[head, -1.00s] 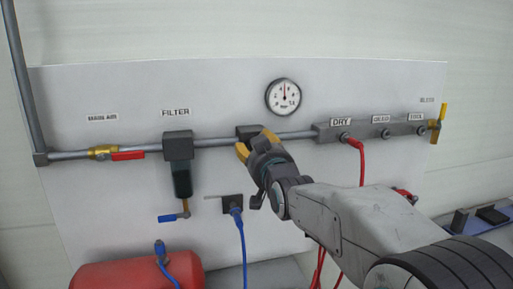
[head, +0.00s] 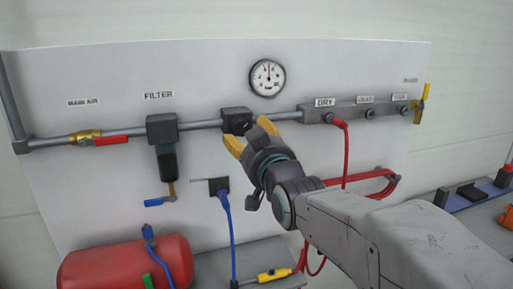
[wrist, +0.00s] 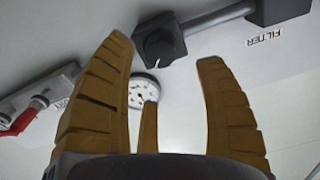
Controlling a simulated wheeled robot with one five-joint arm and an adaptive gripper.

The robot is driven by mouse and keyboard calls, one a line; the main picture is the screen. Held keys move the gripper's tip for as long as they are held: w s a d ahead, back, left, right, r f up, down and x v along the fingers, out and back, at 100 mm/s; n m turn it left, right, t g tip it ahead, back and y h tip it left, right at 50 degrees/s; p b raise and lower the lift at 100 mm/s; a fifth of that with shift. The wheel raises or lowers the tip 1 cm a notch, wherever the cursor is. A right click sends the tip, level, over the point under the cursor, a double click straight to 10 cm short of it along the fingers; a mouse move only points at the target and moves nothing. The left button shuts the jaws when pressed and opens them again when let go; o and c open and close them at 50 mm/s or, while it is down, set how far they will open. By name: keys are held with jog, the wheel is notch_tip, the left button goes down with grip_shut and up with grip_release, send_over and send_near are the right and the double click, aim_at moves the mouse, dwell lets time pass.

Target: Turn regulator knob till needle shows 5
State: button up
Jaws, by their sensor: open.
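The regulator is a dark block (head: 237,120) on the grey pipe, with a round black knob on its front. The knob (wrist: 158,47) shows clearly in the wrist view, with a light mark on its face. The gauge (wrist: 143,92) is partly hidden by a finger in the wrist view. My gripper (head: 251,134) is open and empty, its yellow fingers just in front of the regulator, apart from the knob.
The filter (head: 163,130) hangs left of the regulator. The DRY outlet block (head: 350,112), with a red hose, is to its right. A blue hose (head: 226,210) hangs below. A red tank (head: 125,265) is at lower left.

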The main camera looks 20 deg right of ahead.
jog(key=shift+s, duration=2.3)
jog(key=shift+f, duration=0.15)
jog(key=s+f+n+g, duration=0.1)
jog(key=s+f+g, duration=0.3)
jog(key=f, duration=0.5)
jog(key=s+f+g, duration=0.3)
jog(key=f+g, duration=0.2)
jog(key=f, duration=0.4)
jog(key=s+f+g, duration=0.2)
jog(key=s+f, duration=0.1)
jog(key=s, duration=0.5)
jog(key=s+f+g, duration=0.3)
jog(key=s+f, duration=0.1)
jog(key=s, duration=0.4)
jog(key=shift+s+f+g, duration=0.15)
jog(key=shift+s+g, duration=0.15)
jog(key=shift+s, duration=0.1)
